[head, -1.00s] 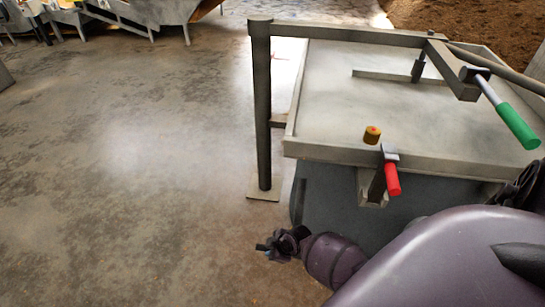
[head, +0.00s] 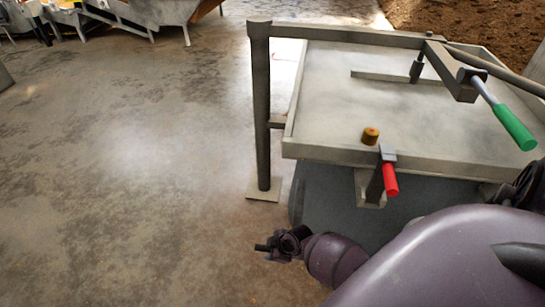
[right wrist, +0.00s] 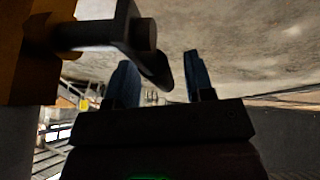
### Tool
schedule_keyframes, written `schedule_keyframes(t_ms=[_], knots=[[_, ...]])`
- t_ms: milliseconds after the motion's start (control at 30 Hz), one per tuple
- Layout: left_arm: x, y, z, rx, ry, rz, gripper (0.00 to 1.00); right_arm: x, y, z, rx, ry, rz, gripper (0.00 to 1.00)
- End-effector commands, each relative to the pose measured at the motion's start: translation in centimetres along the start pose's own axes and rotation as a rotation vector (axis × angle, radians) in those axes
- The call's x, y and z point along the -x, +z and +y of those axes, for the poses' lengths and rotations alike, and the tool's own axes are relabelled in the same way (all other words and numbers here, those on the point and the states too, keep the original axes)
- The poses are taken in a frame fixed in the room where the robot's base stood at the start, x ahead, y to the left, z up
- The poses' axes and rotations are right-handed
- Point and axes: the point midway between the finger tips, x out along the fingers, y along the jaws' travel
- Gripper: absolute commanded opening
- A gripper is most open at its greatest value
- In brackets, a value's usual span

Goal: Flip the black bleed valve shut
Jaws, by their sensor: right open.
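In the right wrist view a dark lever-like piece (right wrist: 138,35) sits on a round stem that comes out of a yellow block (right wrist: 22,60). It looks like the black bleed valve, though shadow hides its detail. My right gripper (right wrist: 158,58) is open; its two bluish fingers stand apart, and the lever's lower tip shows between them in the picture. I cannot tell whether they touch. In the head view my right gripper (head: 270,247) is small and low in the middle, over the floor; no black valve is recognizable there. My left gripper is not in view.
A grey tray table (head: 300,150) stands at right, with a red-handled lever (head: 390,180) on its front edge, a brass-coloured knob (head: 370,136) and a green-handled lever (head: 514,128) above. A grey post (head: 262,110) stands at its left. Open floor (head: 120,180) lies left.

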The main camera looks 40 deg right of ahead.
Motion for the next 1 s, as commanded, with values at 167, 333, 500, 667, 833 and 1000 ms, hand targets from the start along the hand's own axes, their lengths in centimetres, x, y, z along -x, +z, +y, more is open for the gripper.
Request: schedule_keyframes(t_ms=[167,333,500,667,833,1000], knots=[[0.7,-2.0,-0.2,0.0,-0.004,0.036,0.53,3.6,-0.6,0.5,0.004,0.009,0.009,0.48],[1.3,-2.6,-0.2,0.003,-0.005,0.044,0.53,6.7,-0.5,0.4,0.003,0.008,0.008,0.48],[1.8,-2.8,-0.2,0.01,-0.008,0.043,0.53,8.8,-0.3,0.3,0.002,0.006,0.005,0.48],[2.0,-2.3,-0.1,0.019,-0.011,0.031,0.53,9.7,-0.1,0.1,-0.001,0.002,0.002,0.48],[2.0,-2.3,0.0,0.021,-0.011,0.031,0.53,9.9,0.0,0.0,-0.001,0.001,0.001,0.48],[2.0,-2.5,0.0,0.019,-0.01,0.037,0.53,9.8,0.0,0.0,-0.001,0.001,0.0,0.48]])
